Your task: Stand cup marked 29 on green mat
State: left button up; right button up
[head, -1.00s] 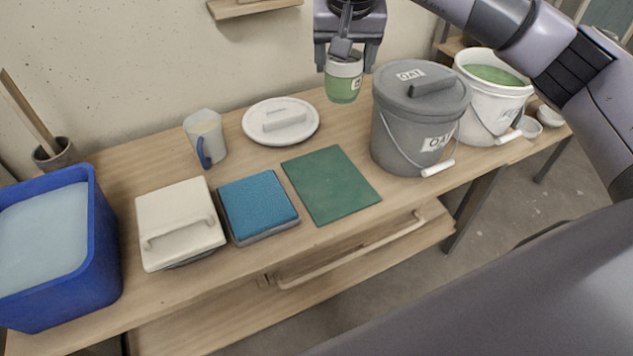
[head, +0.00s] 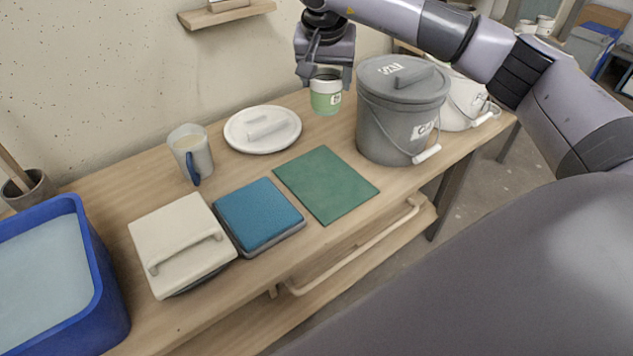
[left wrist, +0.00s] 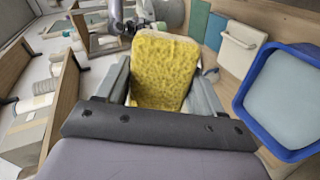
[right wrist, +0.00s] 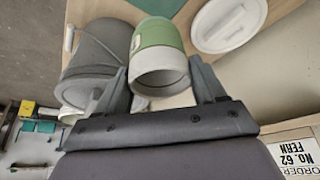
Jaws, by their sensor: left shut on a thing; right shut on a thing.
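The cup (head: 326,97), green with a white rim and a small label too small to read, is in my right gripper (head: 325,80). The gripper is shut on it and holds it upright, behind the green mat (head: 325,184) and left of the grey bucket. The cup also shows in the right wrist view (right wrist: 158,55) between the fingers. The green mat lies flat and bare on the table. My left gripper (left wrist: 160,75) is shut on a yellow sponge (left wrist: 163,68); that arm is out of the head view.
The grey lidded bucket (head: 395,120) stands right of the mat, a white bucket (head: 458,105) behind it. A white lid (head: 262,128), a jug (head: 190,152), a blue pad (head: 258,213), a cream lidded box (head: 178,240) and a blue tub (head: 100,290) are to the left.

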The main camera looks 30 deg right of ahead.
pick_arm(q)
jog(key=shift+a+f+b, duration=0.1)
jog(key=shift+f+b, duration=0.55)
jog(key=shift+b, duration=0.05)
pick_arm(e)
notch_tip(320, 180, down, 20)
jog(key=shift+f, duration=0.1)
pick_arm(q)
jog(key=shift+f, duration=0.1)
jog(key=shift+f, duration=0.1)
pick_arm(e)
jog(key=shift+f, duration=0.2)
jog(key=o, duration=1.2)
jog(key=shift+c, duration=0.2)
jog(key=shift+r, duration=0.1)
jog(key=shift+r, duration=0.1)
